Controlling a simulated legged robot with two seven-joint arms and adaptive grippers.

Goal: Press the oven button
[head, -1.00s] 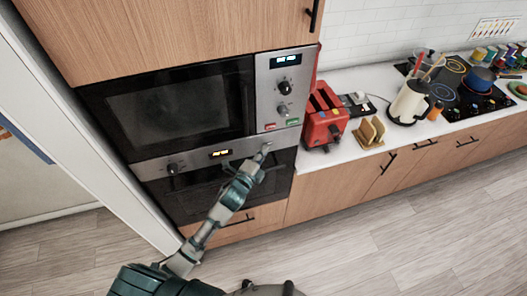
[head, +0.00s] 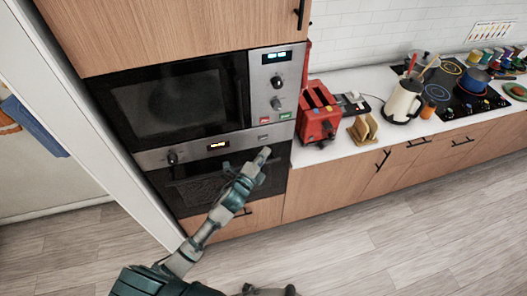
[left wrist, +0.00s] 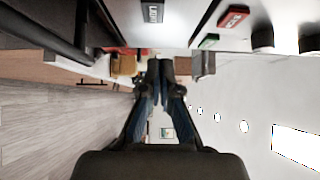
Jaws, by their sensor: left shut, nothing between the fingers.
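The oven (head: 215,185) is built in below the microwave. Its steel panel has a knob (head: 172,158) at the left, a lit display (head: 218,145) and a small grey button (head: 263,137) at the right. In the left wrist view a dark labelled button, apparently the oven's, shows at the top (left wrist: 152,11). My left gripper (head: 264,153) is shut and empty, its tip just below the button in the head view. A gap shows between the fingertips (left wrist: 160,68) and the button in the wrist view. My right gripper is not in view.
The microwave (head: 175,105) above has a red button (head: 265,121) and a green button (head: 285,116) close to the oven button. A red toaster (head: 318,115) and a toast rack (head: 362,130) stand on the counter to the right. The floor in front is clear.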

